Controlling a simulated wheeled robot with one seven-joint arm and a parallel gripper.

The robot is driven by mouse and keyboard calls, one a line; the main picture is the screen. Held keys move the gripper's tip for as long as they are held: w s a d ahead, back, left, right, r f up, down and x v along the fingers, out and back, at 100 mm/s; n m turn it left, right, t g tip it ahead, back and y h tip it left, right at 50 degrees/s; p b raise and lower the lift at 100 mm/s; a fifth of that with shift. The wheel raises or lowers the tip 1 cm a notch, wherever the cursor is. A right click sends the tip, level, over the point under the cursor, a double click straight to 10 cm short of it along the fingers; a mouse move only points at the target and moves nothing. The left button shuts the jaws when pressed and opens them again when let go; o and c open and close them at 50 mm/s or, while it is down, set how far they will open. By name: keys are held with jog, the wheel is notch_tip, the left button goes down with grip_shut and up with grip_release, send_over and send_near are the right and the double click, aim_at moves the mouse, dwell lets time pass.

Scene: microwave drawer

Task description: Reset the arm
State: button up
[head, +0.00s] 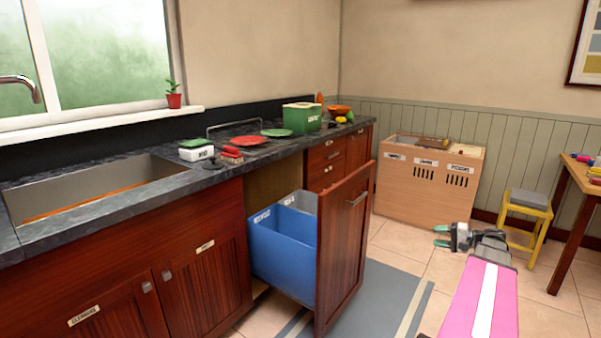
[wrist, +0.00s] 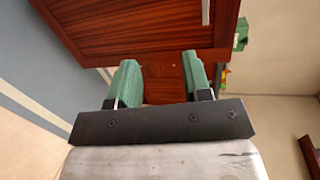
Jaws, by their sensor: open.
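My gripper (head: 441,236) has green fingers that are apart, with nothing between them. It is in the air over the floor, to the right of the pulled-out drawer front (head: 343,250) in the head view. In the wrist view, my gripper (wrist: 160,78) faces dark red wood with a pale handle (wrist: 205,12) at the top. The pulled-out drawer holds a blue bin (head: 281,252) and a grey one behind it. My gripper is apart from the drawer front and its handle (head: 360,197).
A wooden sorting cabinet (head: 425,188) stands at the back wall. A yellow stool (head: 528,220) and a wooden table (head: 580,187) are at the right. The dark counter (head: 105,180) holds plates and a green box (head: 302,118). Tiled floor between drawer and stool is open.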

jog(key=s+a+f+n+g+h, duration=0.2)
jog(key=s+a+f+h, duration=0.1)
jog(key=a, duration=0.7)
jog(key=s+a+f+n+g+h, duration=0.2)
jog(key=s+a+f+g+h, duration=0.1)
jog(key=a+f+h, duration=0.3)
jog(key=s+a+f+n+g+h, duration=0.2)
jog(key=a+f, duration=0.5)
jog(key=a, duration=0.8)
jog(key=shift+s+f+n+g+h, duration=0.15)
jog(key=shift+s+n+g+h, duration=0.3)
jog(key=shift+s+h, duration=0.8)
